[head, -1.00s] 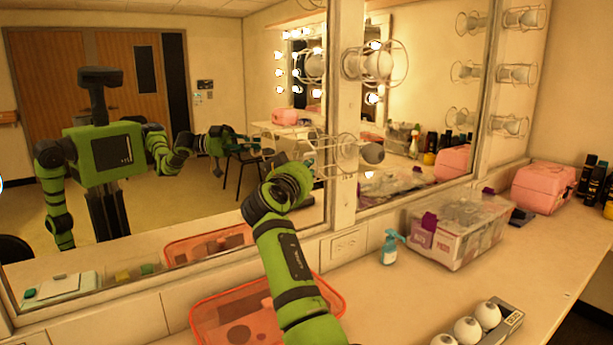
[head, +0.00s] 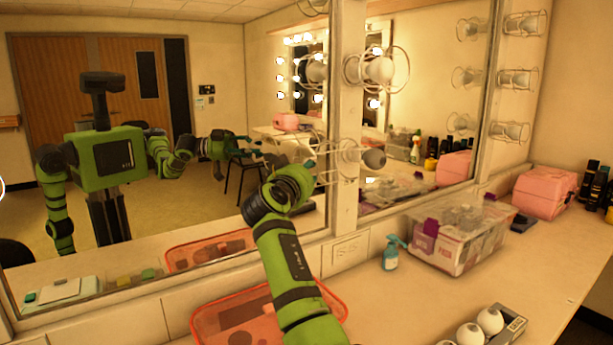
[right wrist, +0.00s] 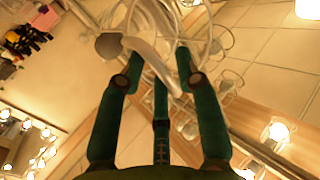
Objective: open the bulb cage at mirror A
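The bulb cage (head: 340,165), pale wire around a round bulb (head: 374,158), sticks out from the post beside the left mirror (head: 210,90). It is the lower of two cages on that post. My right gripper (head: 308,170) is just left of it, its fingers partly hidden by my wrist. In the right wrist view its teal fingers (right wrist: 158,65) are apart, with pale wire and a white part crossing between and beyond their tips. I cannot tell whether they touch. The grey bulb (right wrist: 109,46) shows there on the left. My left gripper is outside the direct view.
Another caged bulb (head: 379,70) is right above. On the counter are an orange tray (head: 335,290) under my arm, a blue spray bottle (head: 391,255), a clear box (head: 455,255), a pink case (head: 543,193) and a carton of bulbs (head: 512,325).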

